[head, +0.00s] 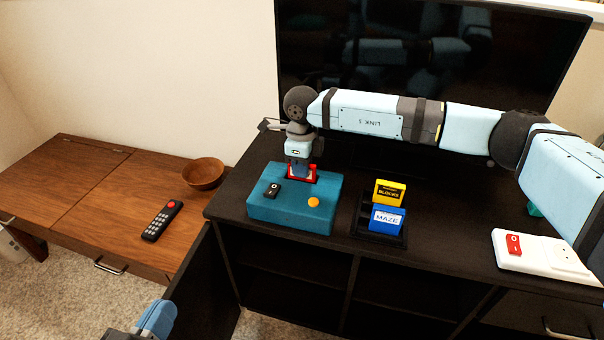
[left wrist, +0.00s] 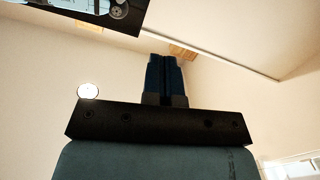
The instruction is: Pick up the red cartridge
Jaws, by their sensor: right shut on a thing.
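The red cartridge (head: 312,178) is in the slot on top of the teal console (head: 322,219), with only its upper part showing. My right gripper (head: 300,167) comes down over it from above and is shut on it. The gripper hides part of the cartridge, so I cannot tell how deep it sits. My left gripper (head: 157,318) is low at the bottom left of the head view, far from the console. In the left wrist view its fingers (left wrist: 165,62) are together with nothing between them.
A black rack (head: 378,237) right of the console holds a yellow cartridge (head: 389,192) and a blue cartridge (head: 387,220). A white power strip (head: 530,252) lies farther right. A television (head: 400,60) stands behind. A remote (head: 162,220) and a wooden bowl (head: 203,173) are on the left cabinet.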

